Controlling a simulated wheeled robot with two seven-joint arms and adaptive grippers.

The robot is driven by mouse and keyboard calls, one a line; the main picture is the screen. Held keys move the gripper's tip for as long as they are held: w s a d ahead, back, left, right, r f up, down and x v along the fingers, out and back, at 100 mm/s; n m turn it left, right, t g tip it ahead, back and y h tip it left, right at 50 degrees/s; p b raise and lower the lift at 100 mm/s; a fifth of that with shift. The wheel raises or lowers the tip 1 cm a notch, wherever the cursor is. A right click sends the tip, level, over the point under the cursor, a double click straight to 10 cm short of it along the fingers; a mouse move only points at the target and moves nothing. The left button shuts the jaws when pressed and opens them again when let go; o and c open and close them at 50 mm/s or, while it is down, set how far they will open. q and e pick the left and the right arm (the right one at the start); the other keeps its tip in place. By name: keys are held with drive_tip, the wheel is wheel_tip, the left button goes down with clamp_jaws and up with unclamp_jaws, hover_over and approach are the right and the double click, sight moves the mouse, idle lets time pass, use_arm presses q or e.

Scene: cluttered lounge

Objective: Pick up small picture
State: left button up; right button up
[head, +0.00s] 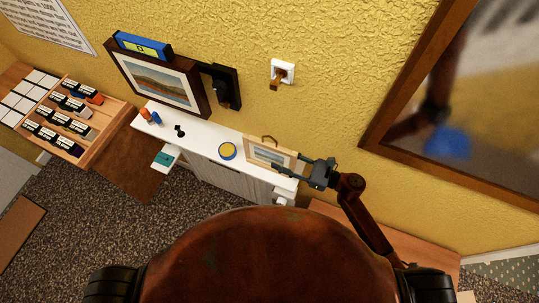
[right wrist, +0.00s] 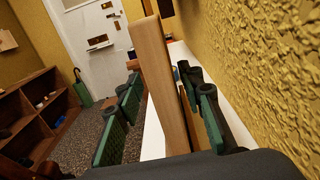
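The small picture (head: 264,155), a landscape in a light wood frame, stands upright on the right part of the white cabinet, against the yellow wall. My right gripper (head: 302,171) is at its right edge. In the right wrist view, the frame's wooden edge (right wrist: 158,85) rises between the two green-padded fingers. The fingers are spread, with a visible gap between the left finger and the frame. Contact at the right finger is hard to tell. My left gripper is in neither view.
The white cabinet (head: 205,147) also carries a round yellow-topped tin (head: 227,151) and small bottles (head: 151,117). A wall socket (head: 282,73) is above the small picture, and a large framed mirror (head: 397,88) hangs at right.

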sight(270, 154)
drive_tip(key=x, duration=0.2)
drive_tip(key=p+x, duration=0.1)
drive_tip(key=x, duration=0.2)
drive_tip(key=shift+w+r, duration=0.1)
drive_tip(key=shift+w, duration=0.25)
clamp_jaws()
